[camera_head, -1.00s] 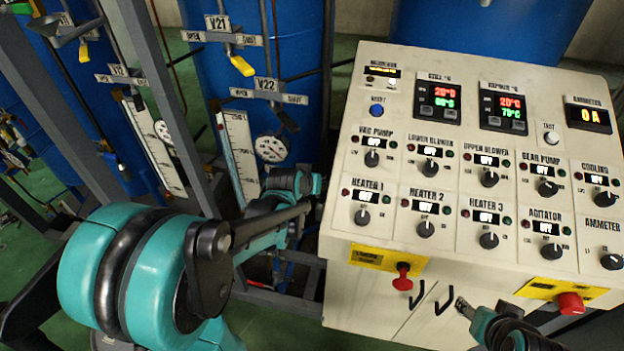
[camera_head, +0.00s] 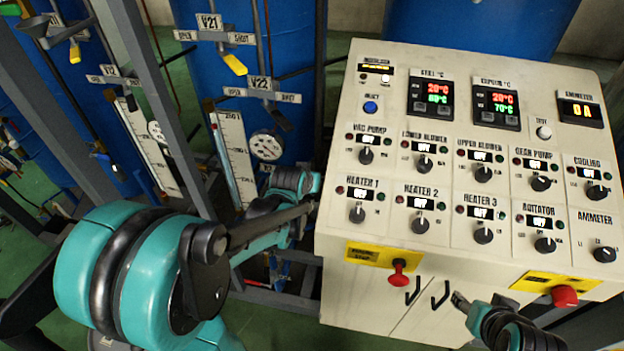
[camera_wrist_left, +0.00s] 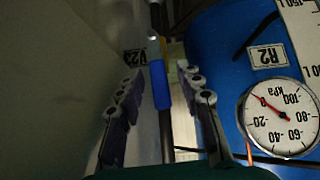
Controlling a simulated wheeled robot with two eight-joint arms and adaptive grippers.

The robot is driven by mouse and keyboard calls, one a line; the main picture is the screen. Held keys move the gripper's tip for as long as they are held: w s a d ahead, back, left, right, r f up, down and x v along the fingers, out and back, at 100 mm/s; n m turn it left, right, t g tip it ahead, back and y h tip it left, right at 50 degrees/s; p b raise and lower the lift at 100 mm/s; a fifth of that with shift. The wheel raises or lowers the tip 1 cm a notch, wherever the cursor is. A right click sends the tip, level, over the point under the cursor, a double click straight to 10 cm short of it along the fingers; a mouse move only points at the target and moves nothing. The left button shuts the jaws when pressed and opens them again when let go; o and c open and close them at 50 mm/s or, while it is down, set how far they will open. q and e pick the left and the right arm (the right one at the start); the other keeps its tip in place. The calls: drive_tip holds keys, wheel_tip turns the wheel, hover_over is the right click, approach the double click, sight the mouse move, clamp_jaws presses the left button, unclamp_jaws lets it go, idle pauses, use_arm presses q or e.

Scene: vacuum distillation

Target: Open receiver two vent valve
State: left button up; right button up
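In the left wrist view a blue valve handle (camera_wrist_left: 160,86) hangs on a vertical pipe, with a partly hidden label (camera_wrist_left: 135,62) that seems to read V23. An R2 label (camera_wrist_left: 268,56) is on the blue drum to its right. My left gripper (camera_wrist_left: 158,70) is open, one finger on each side of the blue handle, with gaps visible. In the head view its fingers are hidden behind my own arm. My right gripper (camera_head: 461,302) shows at the lower right in front of the cabinet doors; its finger state is unclear.
A control panel (camera_head: 391,226) with knobs and displays fills the right side. Yellow-handled V21 (camera_head: 234,63) and the V22 label (camera_head: 262,83) are on the frame in front of a blue drum (camera_head: 205,100). A gauge (camera_wrist_left: 279,118) sits close right of my left fingers.

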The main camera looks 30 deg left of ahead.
use_arm(q)
drive_tip(key=shift+s+r, duration=0.1)
drive_tip(key=shift+s, duration=0.05)
drive_tip(key=v, duration=1.1)
drive_tip(key=shift+s+r, duration=0.25)
drive_tip(key=shift+d+f, duration=0.1)
